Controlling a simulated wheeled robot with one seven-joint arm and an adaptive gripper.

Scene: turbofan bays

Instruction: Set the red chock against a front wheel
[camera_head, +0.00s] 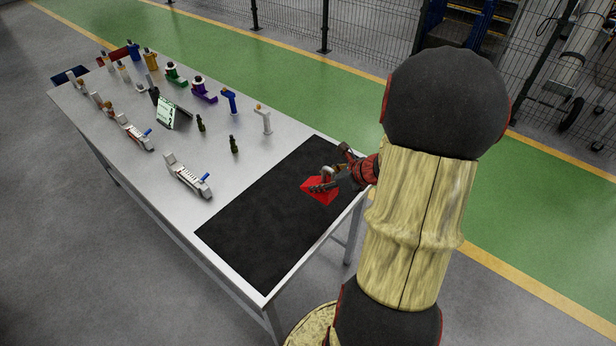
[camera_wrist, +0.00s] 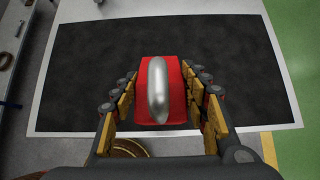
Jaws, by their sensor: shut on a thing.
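The red chock (camera_head: 318,191) is a wedge-like block over the right part of the black mat. It also shows in the wrist view (camera_wrist: 142,98), with a rounded silver handle along its top. My gripper (camera_head: 332,180) is shut on the chock. In the wrist view its fingers (camera_wrist: 160,86) stand on both sides of the chock. I cannot tell whether the chock touches the mat or hangs just above it. A dark wheel (camera_head: 575,111) shows behind the mesh fence at the upper right; I cannot tell whether it is a front wheel.
The black mat (camera_head: 255,235) covers the near end of the grey table (camera_head: 150,190) and is otherwise bare. Several coloured tools and parts, two small dark bottles and a tilted sign (camera_head: 172,113) stand farther along. Green floor (camera_head: 290,70) and a mesh fence lie behind.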

